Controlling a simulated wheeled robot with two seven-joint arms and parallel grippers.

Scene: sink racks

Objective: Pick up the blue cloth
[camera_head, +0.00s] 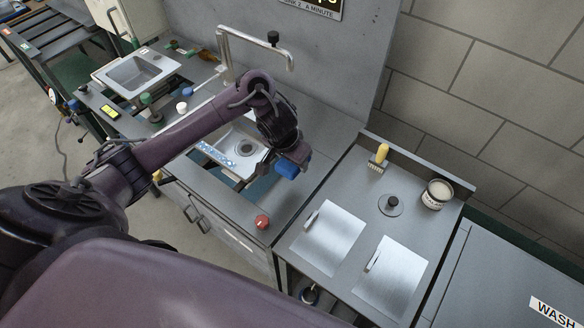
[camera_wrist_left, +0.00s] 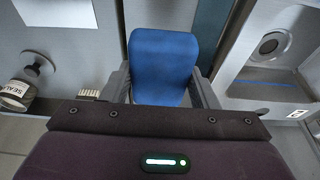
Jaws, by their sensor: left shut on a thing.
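The blue cloth (camera_head: 287,168) is at the tip of my left gripper (camera_head: 292,160) in the head view, by the right side of the sink (camera_head: 243,145). In the left wrist view the cloth (camera_wrist_left: 163,62) is a smooth blue block between the two fingers of my left gripper (camera_wrist_left: 163,85). The fingers are shut on it from both sides. The cloth appears held above the counter, though its lower side is hidden. My right gripper is not in view.
A bent tap (camera_head: 255,45) rises behind the sink. A red knob (camera_head: 262,221) sits on the counter's front. To the right are two metal plates (camera_head: 327,240), a yellow-handled brush (camera_head: 379,158), a round black-knobbed piece (camera_head: 391,205) and a labelled tin (camera_head: 437,194).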

